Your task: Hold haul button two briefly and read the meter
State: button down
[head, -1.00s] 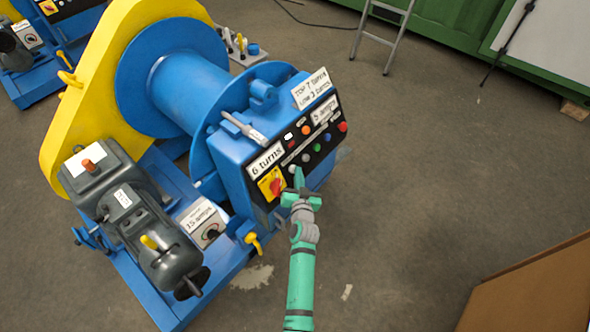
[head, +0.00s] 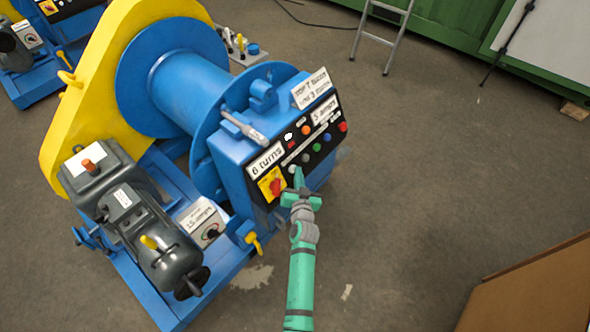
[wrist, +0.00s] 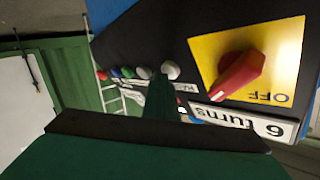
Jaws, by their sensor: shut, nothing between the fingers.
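The control panel (head: 330,147) is on the right side of the blue winch, with a slanting row of push buttons. A pale button (head: 292,170) is at the lower end by my gripper, followed by a grey button (head: 305,158), a green, a blue and a red one. No button number is legible. My gripper (head: 299,180) is shut and empty, its tip at the panel's lower buttons. In the wrist view its finger (wrist: 160,98) overlaps the area just by the pale button (wrist: 171,70); contact cannot be told. A dial box (head: 209,232) labelled "15 amps" stands on the base.
A red rotary switch (head: 275,186) on a yellow plate marked OFF (wrist: 270,97) is close to my gripper. Labels read "6 turns" (head: 266,159) and "5 amps" (head: 324,110). A yellow-handled lever (head: 254,241) sticks out below.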

jog(key=shift+s+d+r, duration=0.45)
jog(key=shift+s+d, duration=0.05)
jog(key=shift+d, duration=0.25)
jog(key=shift+s+d+r, duration=0.55)
jog(key=shift+s+d, duration=0.1)
jog(key=shift+d, duration=0.2)
jog(key=shift+s+d+r, duration=0.55)
jog(key=shift+s+d, duration=0.1)
jog(key=shift+d, duration=0.2)
